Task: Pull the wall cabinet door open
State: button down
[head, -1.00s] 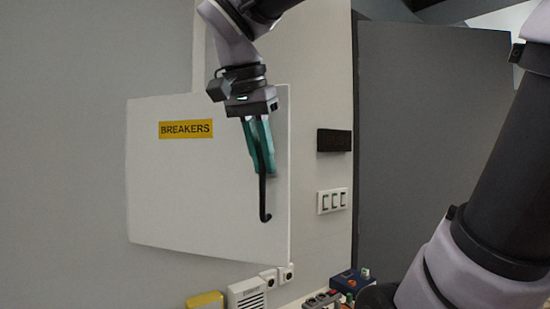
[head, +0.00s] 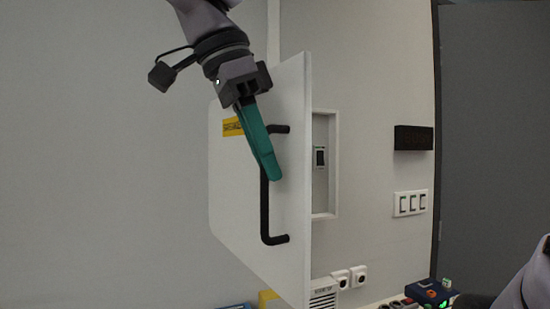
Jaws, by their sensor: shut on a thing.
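The white wall cabinet door (head: 238,195) stands swung out from the wall, hinged on its left side. Its yellow label (head: 232,126) is seen at a slant. A black bar handle (head: 265,215) runs upright near the door's free edge. My gripper (head: 272,172), with green fingers, comes down from above and is shut on the upper part of the handle. The fingers hide part of the bar. Behind the door's free edge, the open cabinet (head: 323,195) shows a white frame and a small dark switch (head: 320,157) inside.
A black box (head: 413,138) and a white switch panel (head: 410,204) are on the wall to the right. Sockets (head: 350,278) and a vent unit (head: 322,298) sit low. A blue box (head: 432,291) stands at lower right. The space left of the door looks clear.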

jog(key=c, duration=0.9)
grip_release()
jog(key=v, duration=1.1)
jog(key=shift+d, duration=0.1)
